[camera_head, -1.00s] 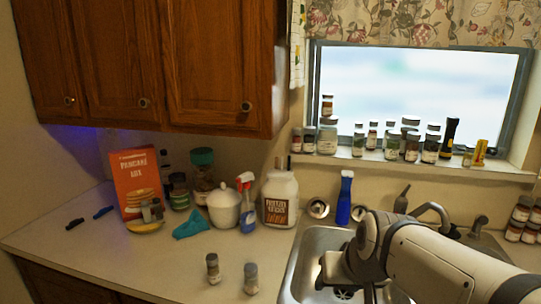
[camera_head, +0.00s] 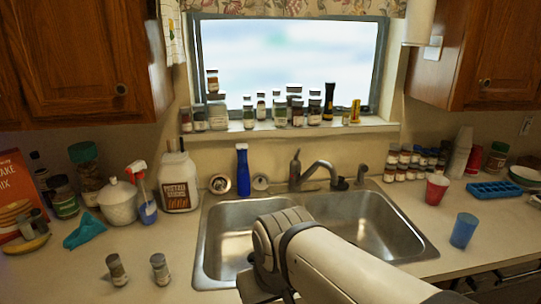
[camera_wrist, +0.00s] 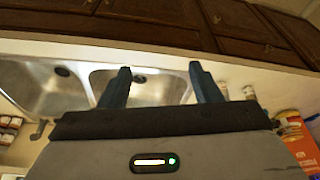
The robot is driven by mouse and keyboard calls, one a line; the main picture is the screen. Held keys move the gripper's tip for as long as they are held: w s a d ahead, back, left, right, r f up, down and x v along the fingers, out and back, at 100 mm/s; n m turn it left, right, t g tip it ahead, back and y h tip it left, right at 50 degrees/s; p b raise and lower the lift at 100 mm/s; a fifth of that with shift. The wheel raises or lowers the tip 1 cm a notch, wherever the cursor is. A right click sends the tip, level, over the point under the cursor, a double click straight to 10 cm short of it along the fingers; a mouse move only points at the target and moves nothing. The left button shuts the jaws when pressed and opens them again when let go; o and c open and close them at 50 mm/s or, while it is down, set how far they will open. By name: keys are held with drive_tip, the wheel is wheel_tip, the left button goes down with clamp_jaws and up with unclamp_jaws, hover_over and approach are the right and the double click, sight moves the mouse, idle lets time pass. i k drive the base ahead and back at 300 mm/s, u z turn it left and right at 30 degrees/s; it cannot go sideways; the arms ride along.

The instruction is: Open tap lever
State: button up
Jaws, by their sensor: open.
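The tap (camera_head: 320,172) stands behind the double-basin sink, with its spout curving to the right. Its upright lever (camera_head: 295,166) is at the left of the spout, apart from my arm. My gripper (camera_wrist: 160,78) is open and empty in the wrist view, its two dark fingers spread over the sink's front edge. In the head view my arm covers the front middle of the sink (camera_head: 208,238), and my fingertips are not clearly visible. I cannot make out the tap lever in the wrist view.
A blue bottle (camera_head: 243,170) stands left of the tap. A pretzel jar (camera_head: 179,183) and spray bottle (camera_head: 144,195) are further left. A red cup (camera_head: 436,189) and blue cup (camera_head: 463,231) stand right of the sink. Several jars line the windowsill (camera_head: 360,129).

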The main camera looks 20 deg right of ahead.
sight(296, 157)
drive_tip(key=z, duration=0.3)
drive_tip(key=i, duration=0.5)
drive_tip(key=z, duration=0.55)
